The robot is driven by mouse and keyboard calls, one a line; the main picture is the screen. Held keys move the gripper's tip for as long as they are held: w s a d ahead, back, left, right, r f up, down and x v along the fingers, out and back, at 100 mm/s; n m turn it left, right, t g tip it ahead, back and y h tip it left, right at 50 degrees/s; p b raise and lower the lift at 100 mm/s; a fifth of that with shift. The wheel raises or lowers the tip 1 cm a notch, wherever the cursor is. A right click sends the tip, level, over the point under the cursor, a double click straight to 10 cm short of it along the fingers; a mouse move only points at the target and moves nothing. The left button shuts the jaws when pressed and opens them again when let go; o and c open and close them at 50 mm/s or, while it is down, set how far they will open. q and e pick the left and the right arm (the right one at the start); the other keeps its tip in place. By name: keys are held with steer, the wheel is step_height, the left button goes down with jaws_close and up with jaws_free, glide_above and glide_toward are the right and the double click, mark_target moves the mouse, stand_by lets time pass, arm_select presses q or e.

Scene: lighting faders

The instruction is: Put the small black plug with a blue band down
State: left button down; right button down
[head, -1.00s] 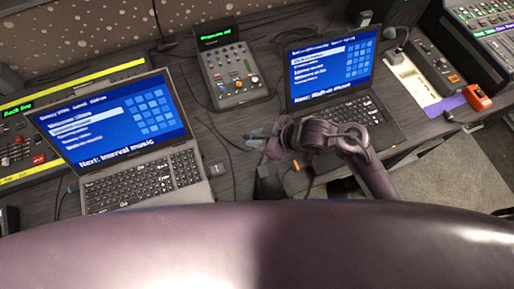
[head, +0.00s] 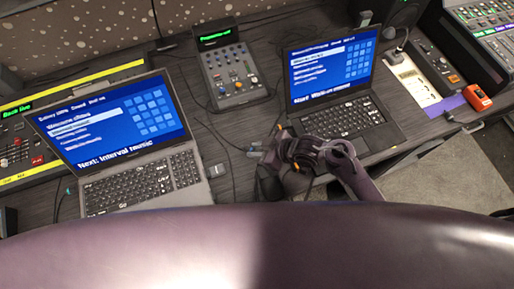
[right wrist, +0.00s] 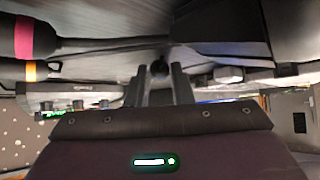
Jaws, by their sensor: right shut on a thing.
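My right gripper (head: 268,153) is over the desk in front of the right laptop, low near its left front corner. In the right wrist view its two fingers (right wrist: 160,78) are closed around a small dark round thing, the black plug (right wrist: 159,68). Its blue band cannot be made out. Whether the plug touches the desk cannot be told. My left gripper is not in view.
The left laptop (head: 145,178) and right laptop (head: 345,115) stand on the dark desk (head: 215,125), with a small fader box (head: 232,75) behind. Cables lie near the gripper. In the wrist view, a pink-banded thing (right wrist: 20,38) and a yellow-banded one (right wrist: 36,71) are close on the left.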

steer(key=shift+f, duration=0.2)
steer(key=c, duration=1.3)
jaws_free()
steer(key=shift+r, duration=0.1)
steer(key=shift+d+r, duration=0.1)
steer(key=shift+r, duration=0.35)
steer(key=v, duration=1.1)
steer(key=shift+s+d+r, duration=0.2)
